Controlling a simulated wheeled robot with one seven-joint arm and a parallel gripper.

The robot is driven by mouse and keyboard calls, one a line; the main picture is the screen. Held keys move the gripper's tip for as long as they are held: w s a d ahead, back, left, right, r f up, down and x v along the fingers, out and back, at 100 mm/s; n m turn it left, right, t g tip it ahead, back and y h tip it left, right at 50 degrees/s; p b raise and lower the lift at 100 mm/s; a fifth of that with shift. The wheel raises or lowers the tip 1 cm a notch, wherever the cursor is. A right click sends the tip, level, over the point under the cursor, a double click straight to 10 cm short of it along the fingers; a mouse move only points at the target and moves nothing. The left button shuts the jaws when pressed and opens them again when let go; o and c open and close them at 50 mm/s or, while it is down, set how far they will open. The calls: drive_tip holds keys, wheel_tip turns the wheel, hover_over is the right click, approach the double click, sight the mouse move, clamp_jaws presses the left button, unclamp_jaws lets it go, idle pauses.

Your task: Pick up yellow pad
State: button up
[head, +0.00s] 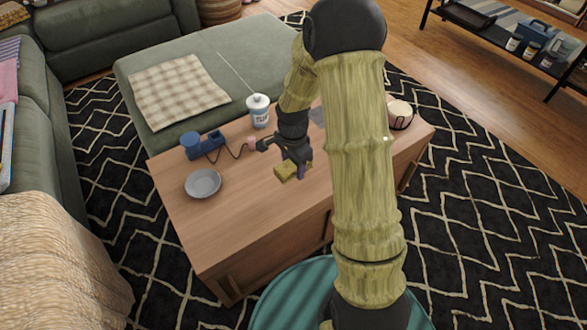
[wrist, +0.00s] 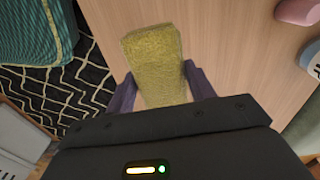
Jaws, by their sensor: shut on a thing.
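The yellow pad (wrist: 153,60) is a rough, yellow block between the two purple fingers of my gripper (wrist: 160,88) in the wrist view. My gripper is shut on it. In the head view, the yellow pad (head: 287,171) shows at the end of my gripper (head: 295,168), over the wooden table (head: 240,225). I cannot tell whether the pad touches the tabletop. My gripper hides part of the pad.
A grey bowl (head: 203,183), a blue device (head: 202,145) with a cord, a pink object (head: 252,143) and a white bottle (head: 258,110) stand on the table. The table's front left is clear.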

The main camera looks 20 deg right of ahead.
wheel_tip(320, 180, up, 4)
drive_tip(key=shift+r+p, duration=0.1)
drive_tip(key=shift+p, duration=0.5)
drive_tip(key=o, duration=0.3)
drive_tip(key=shift+c, duration=1)
drive_tip(key=n, duration=0.2)
drive_tip(key=f+n, duration=0.1)
drive_tip(key=n, duration=0.1)
drive_tip(key=w+f+n, duration=0.1)
drive_tip(key=n, duration=0.2)
drive_tip(key=shift+w+a+f+p, duration=0.1)
drive_tip(key=shift+f+p, duration=0.1)
drive_tip(key=shift+p, duration=0.1)
drive_tip(key=n, duration=0.2)
drive_tip(key=f+n, duration=0.1)
drive_tip(key=n, duration=0.1)
drive_tip(key=w+f+n, duration=0.1)
drive_tip(key=n, duration=0.2)
drive_tip(key=shift+a+f, duration=0.15)
